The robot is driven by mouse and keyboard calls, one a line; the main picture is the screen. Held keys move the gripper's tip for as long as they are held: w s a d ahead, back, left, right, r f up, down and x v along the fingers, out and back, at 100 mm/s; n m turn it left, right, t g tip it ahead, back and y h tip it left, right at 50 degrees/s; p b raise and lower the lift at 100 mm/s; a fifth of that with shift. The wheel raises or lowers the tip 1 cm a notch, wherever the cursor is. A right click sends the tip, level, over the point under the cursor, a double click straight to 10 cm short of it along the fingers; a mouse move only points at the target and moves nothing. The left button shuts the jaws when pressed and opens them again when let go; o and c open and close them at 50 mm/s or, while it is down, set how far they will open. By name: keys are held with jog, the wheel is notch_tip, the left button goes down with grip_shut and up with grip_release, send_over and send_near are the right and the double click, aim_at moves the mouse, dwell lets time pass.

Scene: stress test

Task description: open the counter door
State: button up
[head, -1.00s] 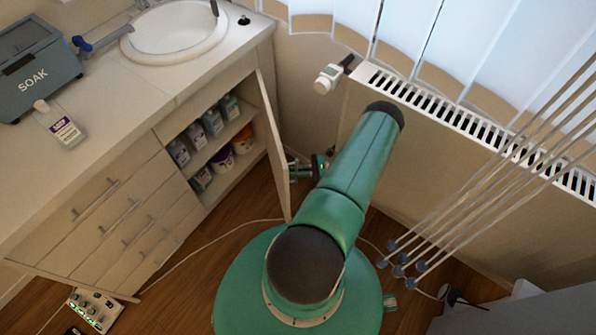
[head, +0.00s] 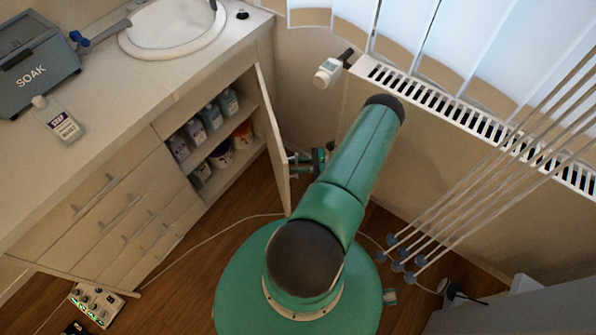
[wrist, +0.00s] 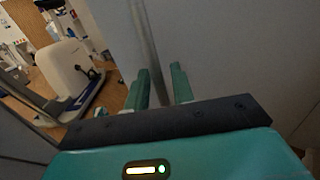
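The counter door (head: 271,140) stands swung out wide from the right end of the counter in the head view, with the shelves behind it exposed. My gripper (wrist: 160,85) shows in the wrist view with its two green fingers apart. A pale vertical strip, perhaps the door's edge or handle, runs down between or just beyond the fingers; I cannot tell whether they touch it. In the head view my gripper end is at the right side of the door, partly hidden by the door and my own green arm.
Bottles and tubs (head: 222,154) stand on the open shelves. The counter (head: 130,95) carries a sink, a SOAK box and a bottle. A radiator (head: 440,103) runs along the wall at right, beside slanted thin rods (head: 480,180). A cable (head: 205,240) and a control box (head: 97,304) lie on the floor.

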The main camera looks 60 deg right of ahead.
jog(key=shift+o, duration=0.2)
jog(key=r, duration=0.2)
jog(key=s+a+r, duration=0.1)
jog(key=r, duration=0.1)
jog(key=a+r, duration=0.1)
jog(key=r, duration=0.1)
jog(key=shift+s+a, duration=0.1)
jog(key=shift+s, duration=0.15)
jog(key=o, duration=0.9)
jog(key=r, duration=0.1)
jog(key=s+a+r, duration=0.1)
jog(key=a+r, duration=0.1)
jog(key=shift+s, duration=0.3)
jog(key=a, duration=0.1)
jog(key=s+a+r, duration=0.1)
jog(key=s+a, duration=0.1)
jog(key=shift+s+a+r, duration=0.1)
jog(key=shift+r, duration=0.2)
jog(key=c, duration=0.9)
jog(key=shift+s+a+r, duration=0.35)
jog(key=shift+s+a, duration=0.1)
jog(key=shift+a, duration=0.25)
jog(key=shift+s+a+r, duration=0.35)
jog(key=shift+s+a, duration=0.1)
jog(key=shift+a, duration=0.25)
jog(key=shift+s+a+r, duration=0.35)
jog(key=shift+s+a, duration=0.1)
jog(key=shift+a, duration=0.25)
jog(key=shift+c, duration=0.2)
